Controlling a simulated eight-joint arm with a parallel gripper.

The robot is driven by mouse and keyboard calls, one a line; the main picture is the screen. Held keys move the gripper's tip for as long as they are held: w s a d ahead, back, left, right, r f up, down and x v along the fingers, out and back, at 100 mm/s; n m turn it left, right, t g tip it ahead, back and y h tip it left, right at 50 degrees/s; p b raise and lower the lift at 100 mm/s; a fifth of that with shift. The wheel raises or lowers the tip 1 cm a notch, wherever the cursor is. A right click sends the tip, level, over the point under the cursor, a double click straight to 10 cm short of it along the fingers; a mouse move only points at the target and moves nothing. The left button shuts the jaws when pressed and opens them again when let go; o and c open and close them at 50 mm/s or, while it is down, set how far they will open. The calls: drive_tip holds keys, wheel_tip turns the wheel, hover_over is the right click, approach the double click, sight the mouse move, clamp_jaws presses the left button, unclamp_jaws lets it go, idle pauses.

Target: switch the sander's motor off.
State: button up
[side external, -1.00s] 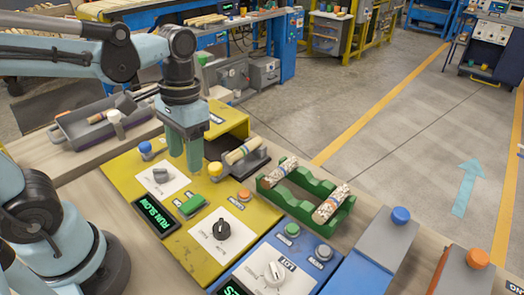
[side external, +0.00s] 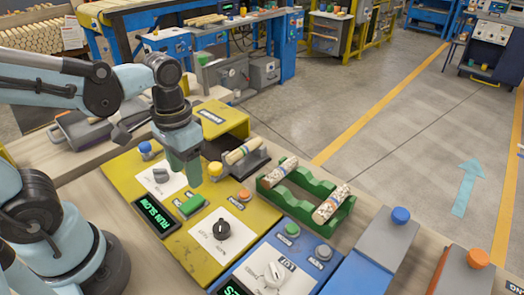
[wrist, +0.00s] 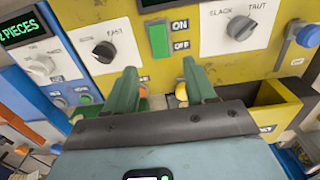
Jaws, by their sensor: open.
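The yellow sander panel (side external: 172,238) carries a display (side external: 154,214) reading "RUN SLOW" in green. A green rocker switch (side external: 190,206) sits beside the display; in the wrist view the rocker (wrist: 158,38) has ON and OFF labels at its right. I cannot tell which half is pressed. My gripper (side external: 187,180) points down above the panel, close to the rocker, and looks apart from it. In the wrist view my gripper (wrist: 160,72) is open and empty, its fingertips on either side of the rocker's column and below it in the picture.
A black speed knob (side external: 222,229), a grey slack-taut knob (side external: 160,175), a yellow button (side external: 215,170) and an orange button (side external: 244,195) surround the rocker. A green rack (side external: 303,190) with patterned turned pieces stands at the right. A blue panel (side external: 262,247) adjoins the yellow one.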

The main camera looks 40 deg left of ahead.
sight(193, 201)
drive_tip(key=shift+f, duration=4.05)
